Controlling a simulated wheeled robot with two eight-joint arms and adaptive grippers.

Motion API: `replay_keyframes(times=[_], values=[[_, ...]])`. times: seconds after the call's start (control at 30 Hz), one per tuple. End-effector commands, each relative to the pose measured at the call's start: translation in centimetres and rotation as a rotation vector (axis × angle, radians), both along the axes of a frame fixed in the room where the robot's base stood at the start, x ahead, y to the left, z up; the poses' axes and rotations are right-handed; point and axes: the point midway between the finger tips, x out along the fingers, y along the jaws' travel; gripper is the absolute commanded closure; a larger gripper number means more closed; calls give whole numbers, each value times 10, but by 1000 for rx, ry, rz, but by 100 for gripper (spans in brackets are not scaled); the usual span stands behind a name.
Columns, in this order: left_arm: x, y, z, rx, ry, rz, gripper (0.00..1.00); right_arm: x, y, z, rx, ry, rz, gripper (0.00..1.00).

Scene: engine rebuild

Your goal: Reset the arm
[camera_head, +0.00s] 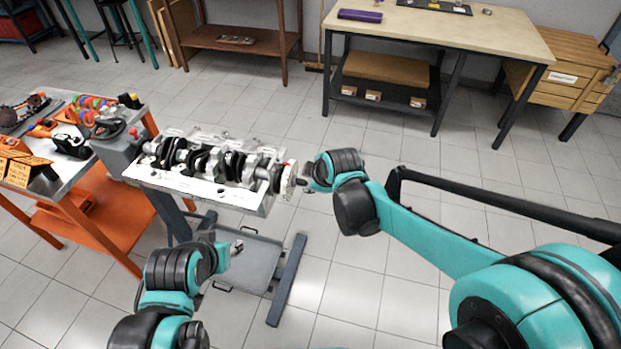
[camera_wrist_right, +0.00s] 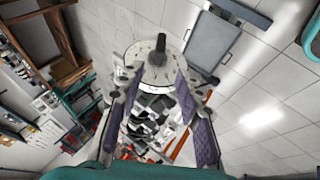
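The engine block (camera_head: 190,180) with its crankshaft (camera_head: 215,160) is on a stand in the head view. A round pale flange (camera_head: 288,180) is at its right end; it also shows in the right wrist view (camera_wrist_right: 152,72). My right gripper (camera_head: 303,183) is at this flange. In the right wrist view its purple-padded fingers (camera_wrist_right: 155,80) are spread on either side of the flange; contact is unclear. My left gripper (camera_head: 236,246) is small and partly hidden by its wrist, in front of the block and above the stand's lower tray; its fingers are hard to make out.
An orange-framed bench (camera_head: 75,165) with tools and parts stands left of the engine. The stand's grey lower tray (camera_head: 255,262) is below the block. A workbench (camera_head: 460,30) stands at the back right. Open tiled floor lies between it and the engine.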

Motion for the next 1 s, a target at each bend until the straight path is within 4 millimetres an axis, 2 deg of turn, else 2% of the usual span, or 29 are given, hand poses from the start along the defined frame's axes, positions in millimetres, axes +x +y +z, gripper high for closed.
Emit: replay_keyframes(times=[0.5, 0.63, 0.77, 0.9, 1.0], values=[[0, 0, 0, 0, 0, 0, 60, -1, -1, 1, 2, 1, -2, 65], [0, 0, 0, 0, 0, 0, 60, -12, -13, 9, 30, 13, -66, 65], [0, 0, 0, 0, 0, 0, 60, -43, -45, 27, 112, 46, -242, 65], [0, 0, 0, 0, 0, 0, 60, -93, -86, 41, 239, 86, -507, 65], [0, 0, 0, 0, 0, 0, 60, -129, -111, 44, 333, 109, -695, 65]])
